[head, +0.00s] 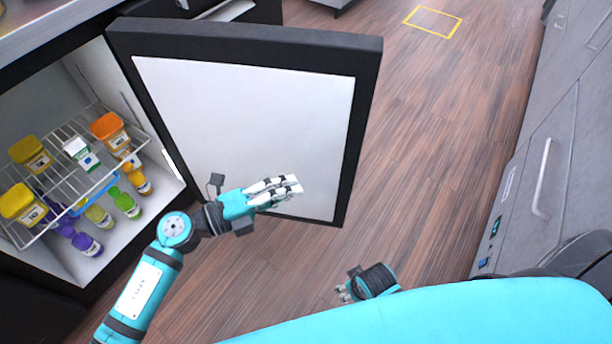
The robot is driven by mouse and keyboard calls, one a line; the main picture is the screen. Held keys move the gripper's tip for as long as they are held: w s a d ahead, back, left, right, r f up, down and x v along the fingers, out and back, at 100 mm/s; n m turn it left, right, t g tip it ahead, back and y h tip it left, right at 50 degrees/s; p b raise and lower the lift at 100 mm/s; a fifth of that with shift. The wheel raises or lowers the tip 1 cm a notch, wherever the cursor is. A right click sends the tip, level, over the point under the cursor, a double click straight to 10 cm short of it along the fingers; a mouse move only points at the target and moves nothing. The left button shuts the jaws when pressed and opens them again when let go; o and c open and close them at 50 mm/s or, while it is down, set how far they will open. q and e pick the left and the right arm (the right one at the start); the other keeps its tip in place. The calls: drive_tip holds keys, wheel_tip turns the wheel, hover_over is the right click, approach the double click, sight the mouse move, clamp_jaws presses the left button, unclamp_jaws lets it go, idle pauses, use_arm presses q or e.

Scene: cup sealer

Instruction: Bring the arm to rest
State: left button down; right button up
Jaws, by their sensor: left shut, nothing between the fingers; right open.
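My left gripper (284,188) is shut and empty. It is in front of the white inner face of the open fridge door (245,130); I cannot tell whether it touches the door. The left arm reaches in from the lower left. My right gripper (342,292) is low in the picture, above the floor, beside my teal body. It is open, small in view and partly hidden by its own wrist.
The open fridge (150,190) at left holds several bottles and tubs on a wire shelf (62,178) and below it. Grey cabinets (560,130) with a handle (541,180) line the right. The wooden floor (440,130) between is clear, with a yellow-outlined square (432,21).

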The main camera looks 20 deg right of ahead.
use_arm(q)
drive_tip(key=shift+a, duration=0.35)
